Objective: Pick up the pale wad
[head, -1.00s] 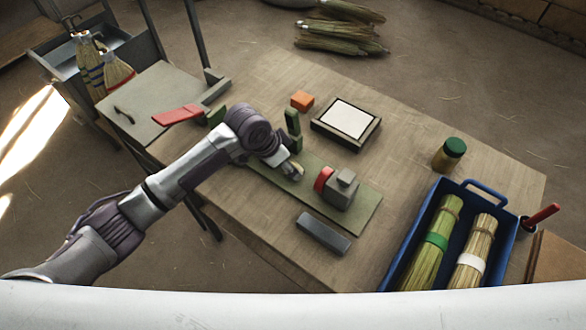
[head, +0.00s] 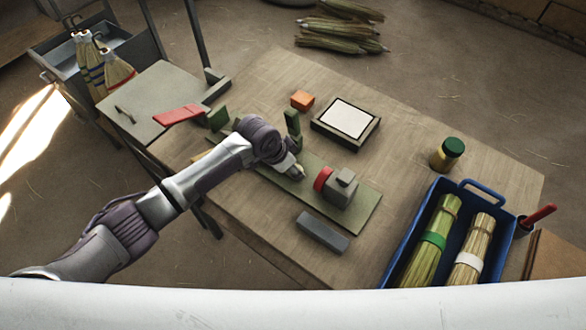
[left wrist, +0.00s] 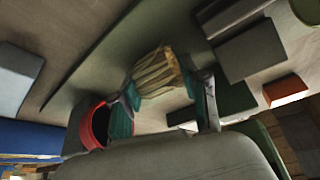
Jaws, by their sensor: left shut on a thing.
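The pale wad (left wrist: 157,76) is a ribbed, cream-coloured bundle with a tan end, in the middle of the left wrist view. My left gripper (head: 297,172) is over the green mat (head: 362,212) on the workbench, just left of a grey block device with a red ring (head: 342,187). In the left wrist view, its teal-padded fingers are on either side of the wad, shut on it. In the head view the wad is mostly hidden by the gripper. I cannot tell whether it still touches the mat. My right gripper is in neither view.
The red ring (left wrist: 97,125) is close to one finger in the left wrist view. A green upright post (head: 293,123) stands just behind the gripper. A grey bar (head: 322,233), framed white pad (head: 349,118), orange block (head: 302,100) and blue crate (head: 404,243) stand around.

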